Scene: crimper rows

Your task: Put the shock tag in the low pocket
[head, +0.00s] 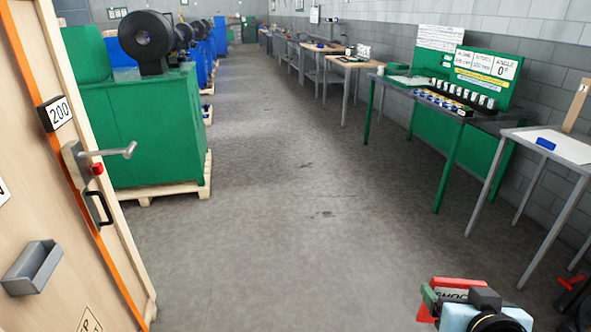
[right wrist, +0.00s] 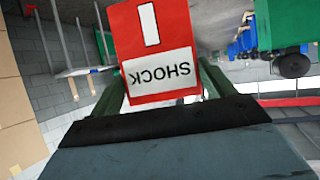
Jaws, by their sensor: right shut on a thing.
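The shock tag (head: 462,285) is a red card with a white panel reading SHOCK. It fills the top middle of the right wrist view (right wrist: 158,50), with its lettering upside down there. My right gripper (head: 436,300) is shut on the tag, its green fingers on either side of it, at the bottom right of the head view. A grey pocket (head: 32,268) is fixed low on the wooden door at the left edge of the head view. The gripper and tag are far to the right of this pocket. My left gripper is out of view.
The door (head: 120,285) has an orange stripe, a lever handle (head: 125,150), a black pull (head: 98,207) and a 200 plate (head: 57,112). A green machine (head: 145,130) on a pallet stands behind it. Benches line the right wall. The middle floor (head: 270,230) is clear.

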